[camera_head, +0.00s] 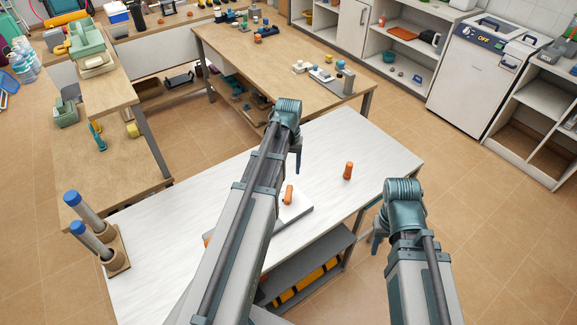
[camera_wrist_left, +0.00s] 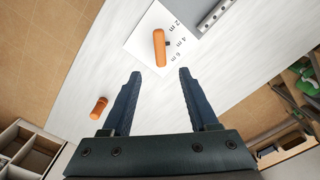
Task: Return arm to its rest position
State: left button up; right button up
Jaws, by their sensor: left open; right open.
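My left gripper (camera_head: 297,165) hangs over the white table (camera_head: 225,178), its fingers partly hidden by my arm in the head view. In the left wrist view my left gripper (camera_wrist_left: 158,74) has its two dark fingers spread wide with nothing between them. An orange piece (camera_head: 288,194) lies on a white sheet; it also shows in the left wrist view (camera_wrist_left: 159,48), beyond the fingertips.
Two blue-capped tubes (camera_head: 91,215) stand in a wooden holder at the table's left end. A grey shelf (camera_head: 310,268) runs under the tabletop. A wooden table (camera_head: 285,60) stands behind. Tiled floor (camera_head: 480,220) is free on the right.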

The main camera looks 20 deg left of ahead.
pick_arm(q)
jog(key=shift+r, duration=0.15)
dwell(0.3)
jog(key=s+d+m, duration=0.3)
jog(key=s+d, duration=0.5)
jog(key=d, duration=0.3)
jog(key=s+d+m+y, duration=0.1)
jog(key=s+d+m, duration=0.3)
jog(key=s+d, duration=0.3)
jog(key=d, duration=0.4)
jog(key=shift+s+d, duration=0.25)
jog(key=shift+s, duration=0.1)
